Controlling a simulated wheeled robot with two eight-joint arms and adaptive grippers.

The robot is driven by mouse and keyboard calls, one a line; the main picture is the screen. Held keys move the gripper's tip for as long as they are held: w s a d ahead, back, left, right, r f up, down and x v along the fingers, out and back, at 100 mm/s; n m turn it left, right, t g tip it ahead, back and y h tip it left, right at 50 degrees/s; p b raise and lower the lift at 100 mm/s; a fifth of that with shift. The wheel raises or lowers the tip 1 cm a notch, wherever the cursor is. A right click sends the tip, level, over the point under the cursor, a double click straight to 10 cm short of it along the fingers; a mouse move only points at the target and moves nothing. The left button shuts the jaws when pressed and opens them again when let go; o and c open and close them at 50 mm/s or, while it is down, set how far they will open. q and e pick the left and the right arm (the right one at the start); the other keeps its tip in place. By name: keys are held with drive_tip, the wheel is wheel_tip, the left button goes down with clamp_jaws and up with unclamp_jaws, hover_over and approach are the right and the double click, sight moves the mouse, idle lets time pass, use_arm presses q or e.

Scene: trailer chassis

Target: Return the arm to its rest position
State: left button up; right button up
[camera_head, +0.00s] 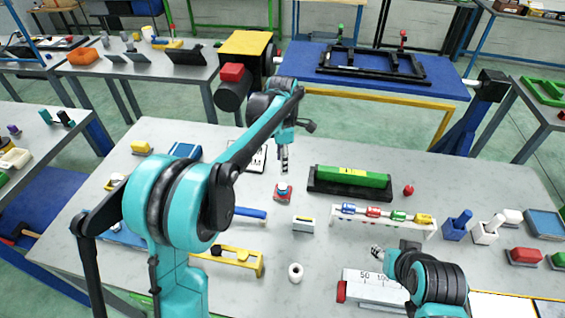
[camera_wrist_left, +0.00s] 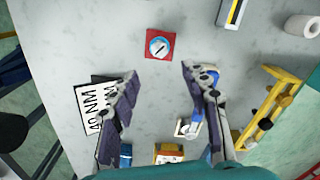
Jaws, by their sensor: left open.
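My left arm (camera_head: 255,140) reaches from the lower left over the table. My left gripper (camera_head: 284,168) points down above the tabletop, just behind a small red block with a round blue and white dial (camera_head: 283,192). In the left wrist view the gripper (camera_wrist_left: 160,78) has its two fingers wide apart with nothing between them. The red dial block (camera_wrist_left: 158,46) lies beyond the fingertips, apart from them. My right gripper (camera_head: 378,252) is at the lower right, beside a white scale-marked block (camera_head: 370,287); its fingers are too small to judge.
The grey table (camera_head: 330,250) is crowded. A green bar in a black holder (camera_head: 350,182), a white rack with coloured pieces (camera_head: 383,220), a yellow holder (camera_head: 240,262) and a white roll (camera_head: 295,272) stand around. A blue table with a black frame (camera_head: 372,65) stands behind.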

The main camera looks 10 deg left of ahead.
use_arm(q)
drive_tip(key=s+a+r+m+t+b, duration=0.1)
drive_tip(key=s+a+r+m+t, duration=0.1)
drive_tip(key=s+m, duration=0.45)
drive_tip(key=s+a+r+m+t, duration=0.1)
drive_tip(key=s+r+m+t, duration=0.1)
drive_tip(key=s+m, duration=0.4)
drive_tip(key=s+a+f+m+t, duration=0.1)
drive_tip(key=s+f+m, duration=0.1)
drive_tip(key=s+m, duration=0.2)
drive_tip(key=s+a+f+m+t+b, duration=0.1)
drive_tip(key=s+f+m+t, duration=0.1)
drive_tip(key=s+m, duration=0.3)
drive_tip(key=s+f, duration=0.1)
drive_tip(key=s, duration=0.3)
drive_tip(key=shift+a+f, duration=0.15)
drive_tip(key=shift+f, duration=0.05)
drive_tip(key=shift+m, duration=0.25)
